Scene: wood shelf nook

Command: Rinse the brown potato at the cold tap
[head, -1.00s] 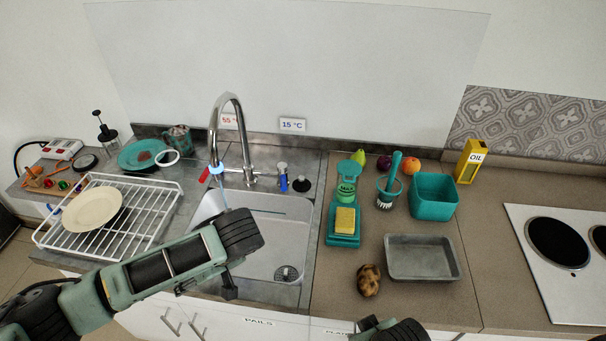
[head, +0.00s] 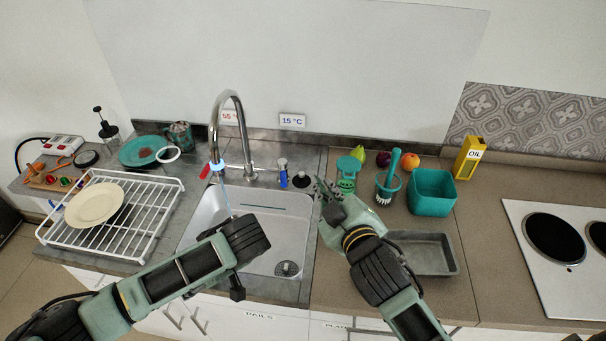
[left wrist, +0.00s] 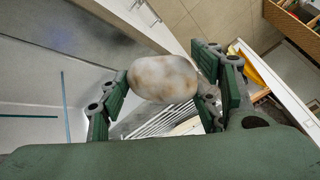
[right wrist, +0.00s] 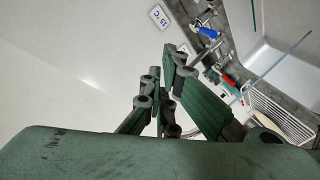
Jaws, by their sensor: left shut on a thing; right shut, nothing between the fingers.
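My left gripper (left wrist: 165,88) is shut on a potato (left wrist: 163,78), pale and whitish with brown patches. In the head view my left wrist hangs over the sink (head: 279,228) and hides its fingers and the potato. The cold tap (head: 283,178), with a blue body, stands behind the sink below the 15 °C label (head: 292,120); it also shows in the right wrist view (right wrist: 208,32). A thin blue stream (head: 226,196) falls from the spout (head: 217,150). My right gripper (head: 326,190) is shut and empty, right of the cold tap and apart from it.
A red-marked tap (head: 205,171) stands left of the spout. A dish rack (head: 160,210) with a plate is on the left. Right are a brush (head: 392,172), teal tub (head: 432,194) and grey tray (head: 435,256). My right arm covers the counter spot before the sponge holder.

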